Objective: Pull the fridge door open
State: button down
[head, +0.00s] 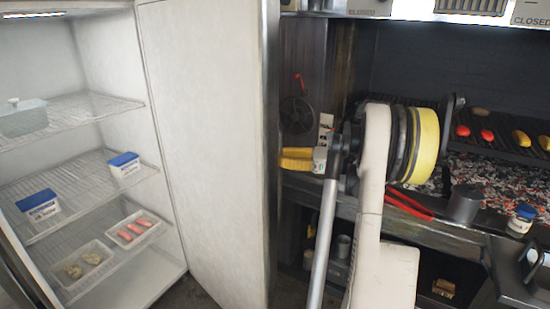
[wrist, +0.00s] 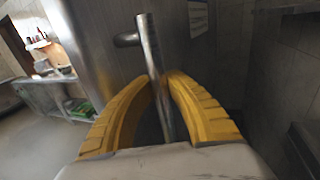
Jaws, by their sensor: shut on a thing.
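The fridge door (head: 205,150) stands open in the head view, its pale inner side facing me. The fridge inside (head: 75,140) shows wire shelves at the left. In the wrist view the metal door handle (wrist: 152,65) is a round bar on the door's grey outer face (wrist: 105,45). My gripper (wrist: 168,85) has its yellow fingers on both sides of the bar and is shut on it. In the head view my gripper (head: 300,158) shows at the door's right edge, its fingertips partly hidden behind the door; the handle is hidden there.
A grill (head: 500,165) with glowing coals and food on its grate lies at the right, behind my arm. A grey cup (head: 464,204) and a small jar (head: 521,219) stand on its front ledge. Tubs and trays (head: 132,229) sit on the fridge shelves.

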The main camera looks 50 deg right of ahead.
jog(key=c, duration=1.7)
grip_release()
jog(key=shift+s+d, duration=0.1)
jog(key=shift+s, duration=0.1)
jog(key=o, duration=0.4)
jog(key=shift+s+d+r, duration=0.1)
jog(key=shift+s+d, duration=0.05)
jog(key=shift+s, duration=0.15)
jog(key=v, duration=1.1)
jog(key=shift+s+d, duration=0.2)
